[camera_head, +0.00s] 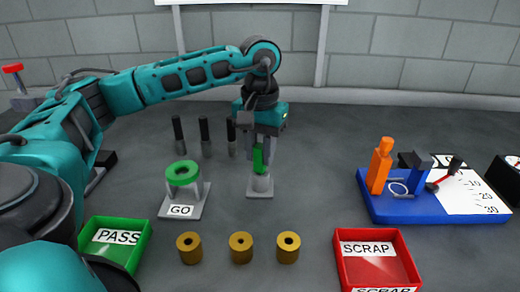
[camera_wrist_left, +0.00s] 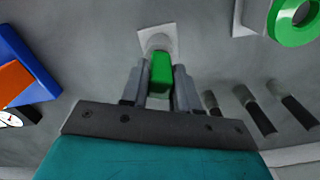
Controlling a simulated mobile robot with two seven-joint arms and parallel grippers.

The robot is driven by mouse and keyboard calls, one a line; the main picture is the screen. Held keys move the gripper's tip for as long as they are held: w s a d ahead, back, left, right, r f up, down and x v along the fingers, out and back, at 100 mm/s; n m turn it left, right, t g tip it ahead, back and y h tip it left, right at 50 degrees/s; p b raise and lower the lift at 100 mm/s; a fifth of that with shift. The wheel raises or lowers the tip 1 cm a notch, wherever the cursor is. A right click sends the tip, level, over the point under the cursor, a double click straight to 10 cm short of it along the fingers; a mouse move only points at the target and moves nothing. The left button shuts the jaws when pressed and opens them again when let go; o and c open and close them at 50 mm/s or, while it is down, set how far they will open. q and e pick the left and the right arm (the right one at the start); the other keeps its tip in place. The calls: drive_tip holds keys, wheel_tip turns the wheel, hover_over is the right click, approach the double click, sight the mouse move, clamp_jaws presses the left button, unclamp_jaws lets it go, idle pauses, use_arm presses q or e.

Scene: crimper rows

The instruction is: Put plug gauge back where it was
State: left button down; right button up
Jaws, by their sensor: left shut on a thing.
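The plug gauge (camera_head: 258,159) shows as a green handle between the fingers of my left gripper (camera_head: 260,152), which is shut on it. In the left wrist view the green handle (camera_wrist_left: 161,74) sits between the two grey fingers. The gauge is upright, directly over a small grey stand (camera_head: 260,187) with a square base. Its lower end meets or overlaps the top of the stand; I cannot tell how deep it sits. The stand also shows beyond the handle in the left wrist view (camera_wrist_left: 155,38). My right gripper is not in view.
A green ring on a GO stand (camera_head: 183,197) is left of the grey stand. Several dark pins (camera_head: 205,137) stand behind. Brass bushings (camera_head: 241,248) line the front, between a green PASS tray (camera_head: 117,240) and red SCRAP tray (camera_head: 377,262). A blue fixture (camera_head: 400,207) is at right.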

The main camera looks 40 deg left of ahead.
use_arm(q)
drive_tip(key=shift+f, duration=0.25)
drive_tip(key=c, duration=0.8)
unclamp_jaws()
drive_tip(key=shift+c, duration=0.2)
drive_tip(key=shift+r, duration=0.2)
wheel_tip(320, 180, up, 12)
drive_tip(key=p, duration=0.2)
drive_tip(key=shift+r+p, duration=0.2)
drive_tip(key=shift+p, duration=0.2)
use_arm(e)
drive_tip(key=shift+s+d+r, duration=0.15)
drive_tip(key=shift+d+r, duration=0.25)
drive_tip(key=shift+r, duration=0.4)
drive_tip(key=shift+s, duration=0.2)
